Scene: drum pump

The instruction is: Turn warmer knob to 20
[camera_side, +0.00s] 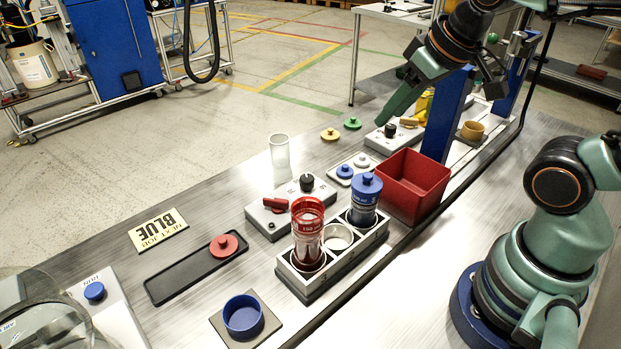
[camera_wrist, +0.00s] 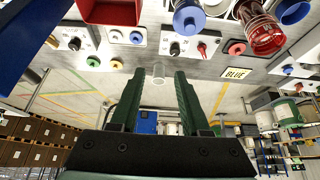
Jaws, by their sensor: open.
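Two grey control boxes carry black knobs; their labels are too small to read, so I cannot tell which is the warmer knob. One black knob (camera_side: 306,182) is on the box with a red lever; it also shows in the wrist view (camera_wrist: 175,48). The other black knob (camera_side: 390,130) is on the box with a yellow lever, at upper left in the wrist view (camera_wrist: 74,44). My gripper (camera_side: 384,118) is raised near the yellow-lever box in the side view. In the wrist view my gripper (camera_wrist: 158,76) is open, its fingers apart and holding nothing.
A red bin (camera_side: 412,183) and a blue post (camera_side: 446,118) stand close to the yellow-lever box. A rack (camera_side: 345,262) holds red and blue canisters beside the red-lever box. A clear glass (camera_side: 279,152) stands behind it. The table's left front has a black tray (camera_side: 180,275).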

